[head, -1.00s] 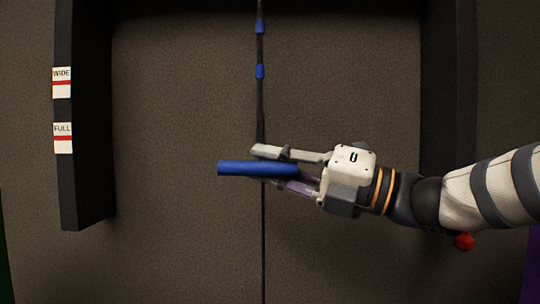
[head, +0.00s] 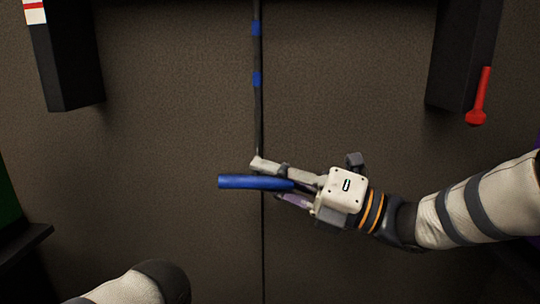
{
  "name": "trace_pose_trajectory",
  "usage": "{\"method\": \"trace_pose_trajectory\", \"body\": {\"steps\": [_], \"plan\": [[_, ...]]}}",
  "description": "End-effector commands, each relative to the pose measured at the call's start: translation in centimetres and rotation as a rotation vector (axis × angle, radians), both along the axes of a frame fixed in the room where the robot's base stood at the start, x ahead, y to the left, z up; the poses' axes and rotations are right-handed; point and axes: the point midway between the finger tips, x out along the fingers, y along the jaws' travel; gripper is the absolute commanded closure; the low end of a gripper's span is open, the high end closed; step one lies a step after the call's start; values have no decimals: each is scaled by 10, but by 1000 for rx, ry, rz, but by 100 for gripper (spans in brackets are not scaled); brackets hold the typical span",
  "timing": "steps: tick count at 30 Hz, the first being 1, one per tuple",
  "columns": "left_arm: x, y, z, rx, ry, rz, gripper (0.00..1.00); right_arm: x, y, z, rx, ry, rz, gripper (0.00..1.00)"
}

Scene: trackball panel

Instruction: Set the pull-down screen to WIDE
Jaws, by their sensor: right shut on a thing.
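A blue bar handle (head: 240,182) hangs crosswise at the bottom of a dark cord (head: 257,120) with blue bands, in the middle of the head view. My right gripper (head: 272,178) comes in from the right and is shut on the blue handle, its fingers above and below it. The handle sits well below the bottom ends of the side posts. On the left post (head: 72,60), part of a white label with a red stripe (head: 34,12) shows at the top left; its text is cut off. My left gripper is not in view; only a piece of my left arm shows at the bottom.
A right post (head: 465,55) carries a red knob handle (head: 478,100). A brown textured panel with a vertical dark seam lies behind the cord. A dark ledge (head: 22,245) juts in at the lower left. The space around the handle is clear.

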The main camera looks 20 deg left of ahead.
Motion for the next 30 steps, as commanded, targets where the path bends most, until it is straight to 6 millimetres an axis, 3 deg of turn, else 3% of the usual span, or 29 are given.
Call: {"method": "trace_pose_trajectory", "body": {"steps": [12,13,16,25,30], "plan": [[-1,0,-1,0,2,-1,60,0,0,-4,0,3,2,100],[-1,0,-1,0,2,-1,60,0,0,-4,0,3,2,81],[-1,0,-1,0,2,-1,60,0,0,-3,0,2,0,62],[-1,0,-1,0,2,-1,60,0,-2,-4,0,0,-1,62],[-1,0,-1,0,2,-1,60,-1,-33,-10,-1,2,-2,62]]}}
